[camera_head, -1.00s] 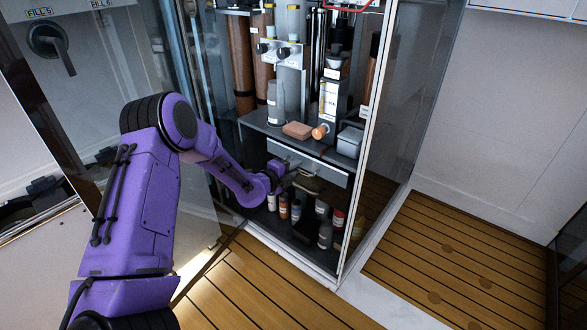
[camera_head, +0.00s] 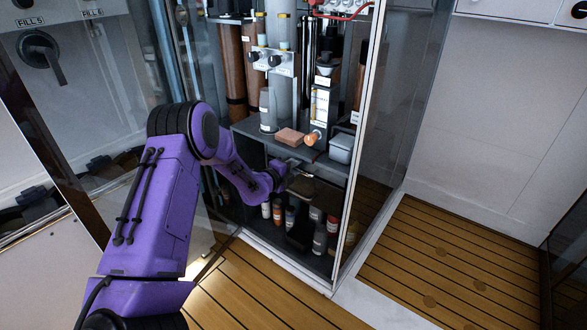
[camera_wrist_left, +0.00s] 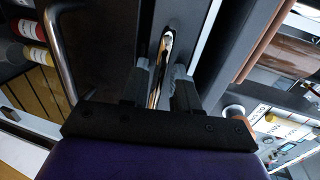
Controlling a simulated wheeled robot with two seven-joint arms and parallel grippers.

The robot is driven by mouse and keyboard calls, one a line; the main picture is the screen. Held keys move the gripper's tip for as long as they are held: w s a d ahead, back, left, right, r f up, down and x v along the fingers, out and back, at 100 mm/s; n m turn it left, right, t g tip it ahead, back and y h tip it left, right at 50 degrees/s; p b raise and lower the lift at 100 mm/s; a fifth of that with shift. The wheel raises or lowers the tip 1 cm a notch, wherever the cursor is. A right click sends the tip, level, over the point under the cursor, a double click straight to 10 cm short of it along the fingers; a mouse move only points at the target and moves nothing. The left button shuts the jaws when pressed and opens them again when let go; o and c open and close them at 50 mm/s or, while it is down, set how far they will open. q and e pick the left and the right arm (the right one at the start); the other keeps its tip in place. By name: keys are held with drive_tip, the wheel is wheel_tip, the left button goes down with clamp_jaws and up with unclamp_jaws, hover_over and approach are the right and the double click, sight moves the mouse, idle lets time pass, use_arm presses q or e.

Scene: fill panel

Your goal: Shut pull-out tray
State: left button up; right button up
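The pull-out tray (camera_head: 328,171) shows in the head view as a narrow grey front just under the cabinet's middle shelf. Part of it is hidden by my arm and gripper. My left gripper (camera_head: 292,176) is at the tray front, reaching into the cabinet from the left. In the left wrist view, the two dark fingers (camera_wrist_left: 162,88) stand apart, with a gap between them. My right gripper is not in view.
Several small bottles (camera_head: 319,238) stand on the cabinet floor below. A pinkish block (camera_head: 290,137) and a grey box (camera_head: 341,148) sit on the shelf (camera_head: 255,130) above. A glass panel (camera_head: 395,110) bounds the right side. The wooden floor (camera_head: 440,250) is clear.

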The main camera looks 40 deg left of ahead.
use_arm(q)
drive_tip(key=p+v, duration=0.2)
drive_tip(key=v, duration=0.8)
drive_tip(key=shift+s+p, duration=0.3)
drive_tip(key=shift+p, duration=0.05)
